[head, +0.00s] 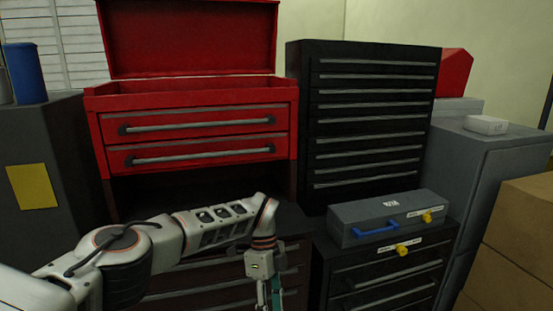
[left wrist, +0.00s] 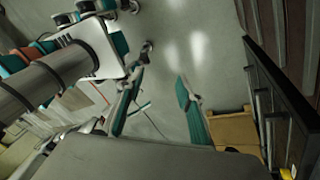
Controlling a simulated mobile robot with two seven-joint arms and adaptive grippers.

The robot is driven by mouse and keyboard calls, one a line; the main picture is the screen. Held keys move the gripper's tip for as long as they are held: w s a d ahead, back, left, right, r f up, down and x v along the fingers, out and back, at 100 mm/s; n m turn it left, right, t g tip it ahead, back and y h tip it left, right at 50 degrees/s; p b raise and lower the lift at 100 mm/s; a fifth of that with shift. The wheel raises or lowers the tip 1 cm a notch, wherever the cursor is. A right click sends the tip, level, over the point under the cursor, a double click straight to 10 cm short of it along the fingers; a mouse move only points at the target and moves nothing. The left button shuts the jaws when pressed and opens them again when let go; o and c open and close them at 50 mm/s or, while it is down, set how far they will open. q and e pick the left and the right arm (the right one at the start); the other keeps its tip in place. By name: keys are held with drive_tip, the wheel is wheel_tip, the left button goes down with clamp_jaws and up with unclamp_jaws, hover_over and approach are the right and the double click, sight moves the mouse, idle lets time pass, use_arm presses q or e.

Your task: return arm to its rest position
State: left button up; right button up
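My left arm (head: 190,235) comes in from the left in the head view and reaches across in front of the drawers, bent downward at the wrist. My left gripper (head: 270,295) points down near the bottom edge, where its tips are cut off. In the left wrist view my left gripper (left wrist: 160,105) has its two teal fingers spread apart, with only floor visible between them. It holds nothing. My right arm and gripper are not seen in the head view.
A red tool chest (head: 195,120) with its lid up stands behind my arm. A black drawer cabinet (head: 370,110) is beside it. A grey case (head: 365,230) with a blue handle lies on a lower black cabinet (head: 385,275). Cardboard boxes (head: 515,240) stand at right. Floor (left wrist: 185,50) below is clear.

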use_arm(q)
drive_tip(key=s+d+f+m+g+h, duration=0.2)
drive_tip(key=s+d+f+h, duration=0.15)
drive_tip(key=s+d, duration=0.5)
drive_tip(key=s+d+f+m+g+h, duration=0.1)
drive_tip(key=s+d+f+m+h, duration=0.2)
drive_tip(key=s+d, duration=0.5)
drive_tip(key=s+d+r+n+t+h, duration=0.2)
drive_tip(key=s+d+r+n+h, duration=0.15)
drive_tip(key=d+r+h, duration=0.55)
drive_tip(key=w+a+n+t+h, duration=0.3)
drive_tip(key=w+a+n+t, duration=0.35)
drive_tip(key=n+t, duration=0.5)
drive_tip(key=w+a+f+n+t+y, duration=0.2)
drive_tip(key=a+f+n+t+y, duration=0.15)
drive_tip(key=a, duration=0.25)
drive_tip(key=w+a+f+n+t+y, duration=0.2)
drive_tip(key=a+f+t+y, duration=0.2)
drive_tip(key=a, duration=0.2)
drive_tip(key=s+a+f+n+g+y, duration=0.1)
drive_tip(key=s+a+f+y, duration=0.3)
drive_tip(key=a, duration=0.9)
drive_tip(key=s+a+f+n+g+y, duration=0.2)
drive_tip(key=s+a+f+y, duration=0.3)
drive_tip(key=s+a+f, duration=0.4)
drive_tip(key=a+f, duration=0.2)
drive_tip(key=a, duration=0.2)
drive_tip(key=shift+s+f, duration=0.15)
drive_tip(key=shift+s, duration=0.05)
drive_tip(key=shift+d, duration=0.1)
